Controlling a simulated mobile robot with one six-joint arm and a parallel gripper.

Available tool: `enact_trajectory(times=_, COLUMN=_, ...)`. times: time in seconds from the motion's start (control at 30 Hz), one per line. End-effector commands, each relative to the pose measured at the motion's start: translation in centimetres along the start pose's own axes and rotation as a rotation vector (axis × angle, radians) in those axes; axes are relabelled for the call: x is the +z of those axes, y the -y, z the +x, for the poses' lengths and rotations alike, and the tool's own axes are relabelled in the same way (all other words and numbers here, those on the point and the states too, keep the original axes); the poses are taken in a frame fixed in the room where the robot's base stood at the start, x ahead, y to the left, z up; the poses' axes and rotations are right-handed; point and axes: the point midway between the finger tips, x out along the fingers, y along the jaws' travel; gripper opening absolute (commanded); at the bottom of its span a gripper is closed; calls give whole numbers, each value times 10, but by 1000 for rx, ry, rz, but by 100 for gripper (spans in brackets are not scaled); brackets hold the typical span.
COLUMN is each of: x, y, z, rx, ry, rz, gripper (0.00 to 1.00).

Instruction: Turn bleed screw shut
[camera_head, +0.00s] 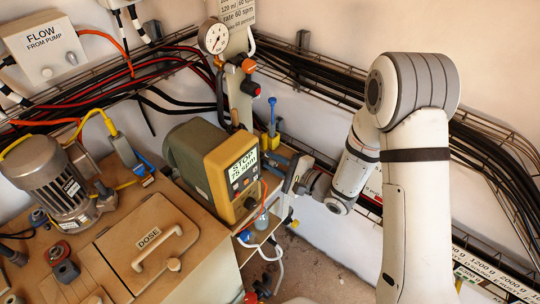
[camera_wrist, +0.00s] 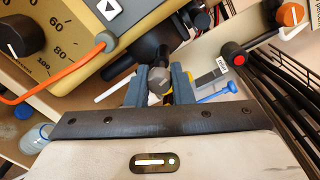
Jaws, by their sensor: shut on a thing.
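In the wrist view, a small round grey metal screw head (camera_wrist: 159,80), which looks like the bleed screw, sits at the black pump head (camera_wrist: 145,50). My gripper (camera_wrist: 158,88) is shut on it, with one blue-grey finger on each side. The screw's far end and thread are hidden. In the head view, my gripper (camera_head: 287,184) is at the right side of the yellow and green pump (camera_head: 228,170), whose display reads STOP and 75 spm. The screw cannot be made out there.
An orange cable (camera_wrist: 55,72) runs to the pump front. A clear bottle (camera_wrist: 36,138) stands at left. At right are a valve with a red button (camera_wrist: 238,58) and a blue-handled part (camera_wrist: 217,92). A gauge (camera_head: 213,36) and cable racks line the wall.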

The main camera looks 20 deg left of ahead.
Motion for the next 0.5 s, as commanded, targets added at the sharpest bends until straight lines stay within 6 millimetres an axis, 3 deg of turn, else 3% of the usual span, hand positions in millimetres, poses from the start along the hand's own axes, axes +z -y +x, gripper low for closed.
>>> enact_trajectory(times=0.5, x=-3, y=0, z=-2, rx=-4, ry=7, rz=252, gripper=0)
